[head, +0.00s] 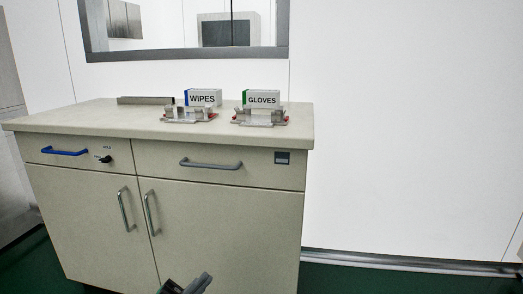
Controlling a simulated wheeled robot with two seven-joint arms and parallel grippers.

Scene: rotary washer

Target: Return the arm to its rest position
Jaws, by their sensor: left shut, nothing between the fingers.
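My left gripper (186,285) shows at the bottom edge of the head view, in front of the lower doors of a beige cabinet (225,225). Its fingers are shut with nothing between them, and it touches nothing that I can see. Most of my left arm is below the picture. My right gripper is not in view.
On the worktop (90,115) stand a WIPES box (203,97) and a GLOVES box (262,98), each at a metal holder. The cabinet has a blue drawer handle (64,152), a grey drawer handle (210,165) and two door handles. Green floor lies right of it.

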